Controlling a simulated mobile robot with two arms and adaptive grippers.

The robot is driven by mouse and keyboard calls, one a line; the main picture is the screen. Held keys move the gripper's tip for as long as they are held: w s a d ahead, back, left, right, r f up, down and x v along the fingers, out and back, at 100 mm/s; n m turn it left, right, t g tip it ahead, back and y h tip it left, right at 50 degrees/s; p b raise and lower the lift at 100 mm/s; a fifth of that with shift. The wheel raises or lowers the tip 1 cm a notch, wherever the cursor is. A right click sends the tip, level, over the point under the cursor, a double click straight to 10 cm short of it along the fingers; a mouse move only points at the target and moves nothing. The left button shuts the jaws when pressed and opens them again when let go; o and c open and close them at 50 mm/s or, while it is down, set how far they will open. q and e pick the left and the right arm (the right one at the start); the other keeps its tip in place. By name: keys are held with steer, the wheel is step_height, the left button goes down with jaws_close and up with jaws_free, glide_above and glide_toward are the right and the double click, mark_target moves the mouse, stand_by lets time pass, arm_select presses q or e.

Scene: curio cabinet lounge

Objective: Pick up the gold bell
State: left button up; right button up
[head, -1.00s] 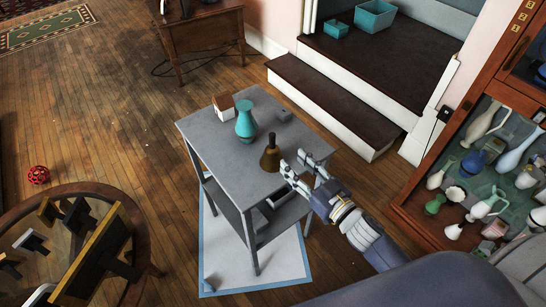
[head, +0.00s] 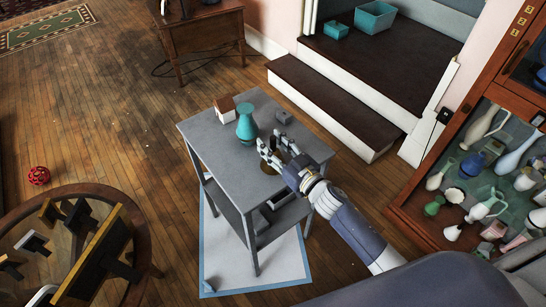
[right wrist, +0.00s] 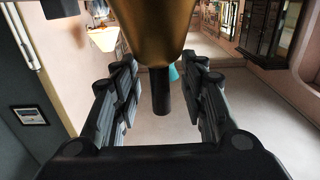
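The gold bell (head: 268,168) stands on the grey side table (head: 217,140), mostly hidden behind my right gripper (head: 271,144) in the head view. In the right wrist view the gold bell (right wrist: 158,30) fills the top middle, and its dark handle (right wrist: 161,92) points down the picture. The fingers of my right gripper (right wrist: 160,72) stand on either side of the handle, with a visible gap on both sides. The right gripper is open and holds nothing. My left gripper is not in view.
A teal vase (head: 246,124) stands close to the left of my right gripper. A small house model (head: 225,105) and a small grey block (head: 284,117) are near the table's back edge. A glass cabinet (head: 470,150) full of vases stands at the right.

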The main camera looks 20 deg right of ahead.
mark_target(273, 137)
jaws_close()
steer(key=shift+r, duration=0.1)
steer(key=shift+r, duration=0.45)
step_height(273, 137, up, 2)
steer(key=shift+r+p, duration=0.25)
steer(key=shift+p, duration=0.1)
steer(key=r+b+v, duration=0.1)
steer(key=v, duration=1.5)
steer(key=shift+r, duration=0.3)
steer(key=shift+s+a, duration=0.1)
steer(key=shift+a, duration=0.1)
